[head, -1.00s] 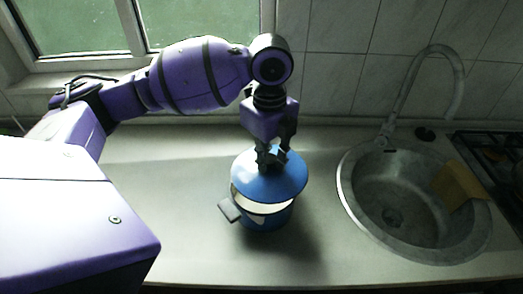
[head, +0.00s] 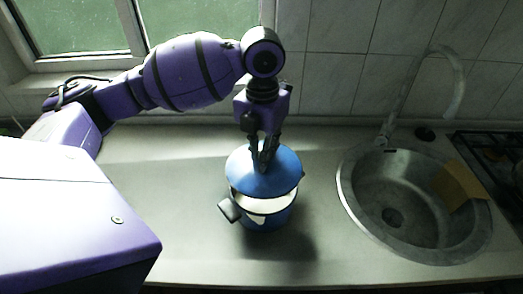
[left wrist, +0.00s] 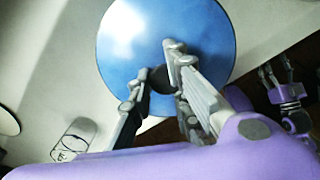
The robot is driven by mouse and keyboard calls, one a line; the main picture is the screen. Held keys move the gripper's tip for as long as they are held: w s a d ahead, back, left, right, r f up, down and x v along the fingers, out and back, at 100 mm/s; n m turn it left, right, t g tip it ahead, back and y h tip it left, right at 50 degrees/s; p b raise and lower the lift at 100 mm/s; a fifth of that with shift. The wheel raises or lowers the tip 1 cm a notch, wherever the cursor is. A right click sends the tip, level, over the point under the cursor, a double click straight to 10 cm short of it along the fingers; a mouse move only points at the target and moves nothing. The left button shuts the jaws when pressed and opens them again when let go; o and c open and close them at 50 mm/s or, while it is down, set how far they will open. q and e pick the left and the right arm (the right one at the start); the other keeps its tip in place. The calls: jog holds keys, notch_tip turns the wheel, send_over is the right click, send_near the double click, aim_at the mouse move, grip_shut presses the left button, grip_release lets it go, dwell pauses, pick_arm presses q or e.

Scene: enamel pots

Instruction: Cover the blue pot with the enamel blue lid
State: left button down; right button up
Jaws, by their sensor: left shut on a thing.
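The blue pot (head: 264,222) stands on the counter, its dark side handle (head: 229,210) pointing left. The round blue lid (head: 262,182) is over the pot, set towards its back. The pot's pale inside shows in a gap along the front, and the lid hides the rest of the opening. My left gripper (head: 264,160) is shut on the lid's knob from above. In the left wrist view the lid (left wrist: 135,40) shows beneath the fingers, which hide most of the knob. My right gripper (left wrist: 277,76) shows at the right there, its fingers apart and empty.
A round sink (head: 350,205) with a faucet (head: 455,85) is right of the pot, with a tan board (head: 458,185) on its right side. A stove (head: 505,160) is at the far right. The counter (head: 180,210) left of the pot is clear. A tiled wall stands behind.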

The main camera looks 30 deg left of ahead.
pick_arm(q)
jog(key=shift+f+b, duration=0.5)
jog(key=shift+f, duration=2.4)
jog(key=shift+r, duration=0.1)
jog(key=shift+f, duration=0.35)
jog(key=shift+f, duration=0.2)
jog(key=c, duration=1.6)
grip_release()
jog(key=shift+o, duration=0.2)
